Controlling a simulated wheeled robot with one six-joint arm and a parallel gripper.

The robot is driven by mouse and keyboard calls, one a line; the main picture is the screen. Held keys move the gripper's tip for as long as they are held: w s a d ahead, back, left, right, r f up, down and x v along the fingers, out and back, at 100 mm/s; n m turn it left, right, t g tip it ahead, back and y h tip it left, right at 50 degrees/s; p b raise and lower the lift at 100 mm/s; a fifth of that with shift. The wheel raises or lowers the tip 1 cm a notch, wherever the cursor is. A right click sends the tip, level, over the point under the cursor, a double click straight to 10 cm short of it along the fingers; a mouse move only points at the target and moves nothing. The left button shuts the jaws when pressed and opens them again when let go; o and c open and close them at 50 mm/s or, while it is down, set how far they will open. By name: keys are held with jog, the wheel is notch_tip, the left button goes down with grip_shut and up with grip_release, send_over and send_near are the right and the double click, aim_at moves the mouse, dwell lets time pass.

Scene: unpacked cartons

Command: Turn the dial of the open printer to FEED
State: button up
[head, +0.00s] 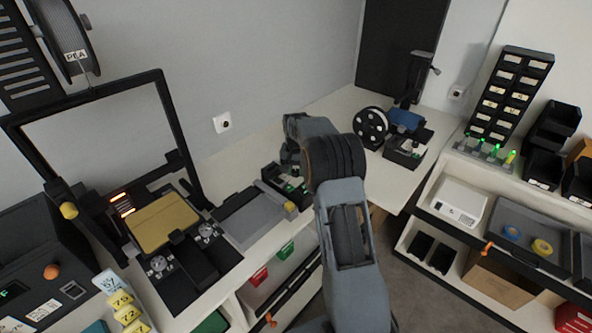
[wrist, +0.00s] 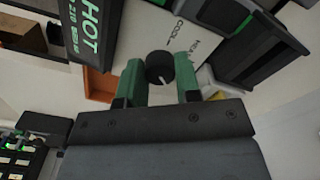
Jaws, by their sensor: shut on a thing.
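A round black dial (wrist: 157,64) with a white pointer mark sits on a pale panel (wrist: 150,24) in the wrist view. The mark points down and slightly right. In the head view an open-framed printer (head: 160,84) with a gold bed (head: 166,222) stands on the left bench. The dial and my fingertips cannot be made out in the head view; my arm covers part of the bench.
A dark block marked HOT (wrist: 92,38) stands left of the dial in the wrist view, and a dark box (wrist: 245,45) stands to its right.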

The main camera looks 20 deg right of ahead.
aim_at(296, 170)
jog(key=shift+m, duration=0.4)
jog(key=o, duration=0.9)
jog(key=shift+r, duration=0.15)
notch_tip(296, 170, up, 14)
jog(key=shift+f, duration=0.2)
dwell(0.5)
